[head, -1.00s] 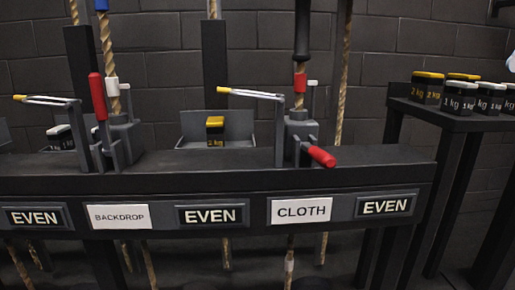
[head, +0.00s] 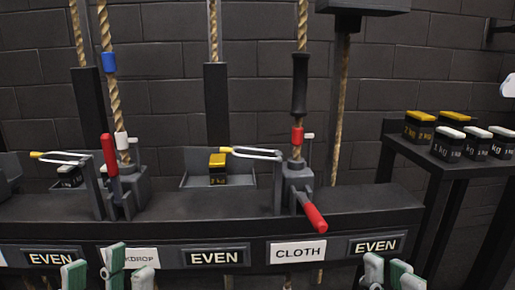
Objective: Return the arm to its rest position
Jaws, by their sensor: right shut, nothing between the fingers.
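My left gripper (head: 108,272) is at the bottom left of the head view, in front of the bench and its backdrop label. Its pale and green fingertips stand apart with nothing seen between them, so it looks open. My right gripper (head: 390,274) is at the bottom right, below the right EVEN sign (head: 375,246). It is shut and empty. Both grippers are clear of the levers, and their arms are out of the picture below.
The bench (head: 250,205) carries an upright red lever (head: 110,155) at left and a lowered red lever (head: 314,216) at right. Ropes hang behind. A CLOTH label (head: 298,251) is on the front. Weights (head: 447,145) stand on a side table (head: 433,166).

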